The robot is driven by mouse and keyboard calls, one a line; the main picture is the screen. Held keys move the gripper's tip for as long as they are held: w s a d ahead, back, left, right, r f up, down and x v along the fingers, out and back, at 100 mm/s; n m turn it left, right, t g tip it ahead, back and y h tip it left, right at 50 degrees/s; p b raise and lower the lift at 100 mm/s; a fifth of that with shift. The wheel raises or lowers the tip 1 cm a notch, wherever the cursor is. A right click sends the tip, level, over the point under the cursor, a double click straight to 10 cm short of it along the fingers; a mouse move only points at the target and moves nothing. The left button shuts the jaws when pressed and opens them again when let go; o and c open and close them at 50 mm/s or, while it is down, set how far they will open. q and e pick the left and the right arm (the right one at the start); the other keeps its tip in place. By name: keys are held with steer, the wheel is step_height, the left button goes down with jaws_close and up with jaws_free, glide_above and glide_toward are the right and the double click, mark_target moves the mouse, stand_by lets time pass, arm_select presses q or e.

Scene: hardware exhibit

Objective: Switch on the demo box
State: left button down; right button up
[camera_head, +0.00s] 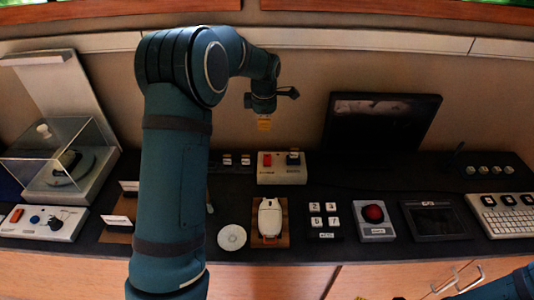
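A pale box with a red rocker switch and a dark part on top (282,176) stands near the back of the dark counter, at the middle. Its label is too small to read, so I cannot tell if it is the demo box. My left arm rises at left of centre and bends over to the right. My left gripper (264,124) hangs above this box, apart from it, its orange tip pointing down. Its finger gap cannot be made out. My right arm shows at the lower right corner. Small yellow bits at the bottom edge may be its fingertips.
Another pale box with an orange-red switch (40,222) lies at the far left, before a clear case (60,155). A computer mouse (269,217), a disc (231,237), a red-button box (374,217) and a keyboard (502,212) line the front. A dark screen (380,122) stands behind.

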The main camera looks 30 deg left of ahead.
arm_select(q)
steer(key=b, duration=0.3)
glide_toward(265, 155)
steer(key=f, duration=0.5)
steer(key=w+f, duration=0.1)
steer(key=f, duration=0.2)
steer(key=shift+a, duration=0.35)
